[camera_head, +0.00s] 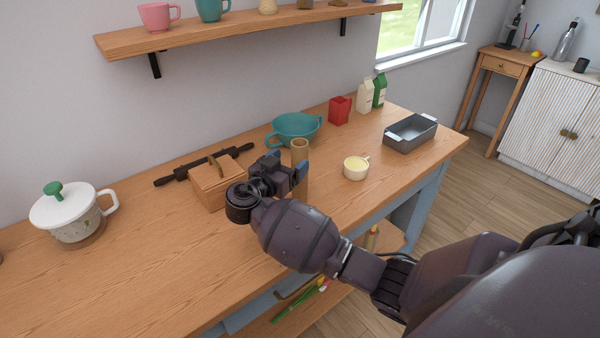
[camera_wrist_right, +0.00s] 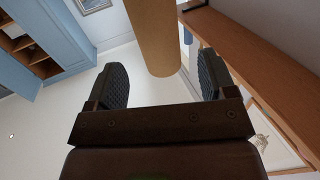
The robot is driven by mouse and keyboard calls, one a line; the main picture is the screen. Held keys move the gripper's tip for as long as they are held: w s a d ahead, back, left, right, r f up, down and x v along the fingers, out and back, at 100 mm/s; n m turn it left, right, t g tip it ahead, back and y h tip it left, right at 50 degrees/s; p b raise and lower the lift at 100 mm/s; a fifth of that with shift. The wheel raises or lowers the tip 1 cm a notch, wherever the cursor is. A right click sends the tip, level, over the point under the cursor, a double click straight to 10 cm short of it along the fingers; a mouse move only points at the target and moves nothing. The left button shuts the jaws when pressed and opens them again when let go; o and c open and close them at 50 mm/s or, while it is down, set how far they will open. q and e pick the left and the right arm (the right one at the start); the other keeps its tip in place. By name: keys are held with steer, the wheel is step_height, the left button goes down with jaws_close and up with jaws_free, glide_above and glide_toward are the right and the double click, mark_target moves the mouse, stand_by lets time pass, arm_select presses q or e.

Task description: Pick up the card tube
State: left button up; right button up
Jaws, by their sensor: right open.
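The card tube (camera_head: 300,153) is a tan cylinder standing upright on the wooden counter. In the head view my right gripper (camera_head: 288,170) is beside it on its near left side and hides part of it. In the right wrist view the tube (camera_wrist_right: 160,35) comes in from the top, and its end lies between the two open fingers (camera_wrist_right: 165,85) of my right gripper. Clear gaps show between the tube and each finger there, so the jaws are not closed on it. My left gripper is not seen.
A teal bowl (camera_head: 296,127) stands just behind the tube, and a cream cup (camera_head: 356,167) to its right. A wooden box (camera_head: 215,182) and dark rolling pin (camera_head: 178,174) lie left. A white lidded pot (camera_head: 75,216), red container (camera_head: 340,110) and grey pan (camera_head: 408,138) stand further off.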

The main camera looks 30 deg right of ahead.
mark_target(295, 156)
steer(key=p+x, duration=0.1)
steer(key=x, duration=0.3)
steer(key=shift+r, duration=0.15)
steer(key=shift+w+d, duration=0.2)
steer(key=shift+d, duration=0.4)
steer(key=shift+c, duration=0.2)
steer(key=c, duration=1.2)
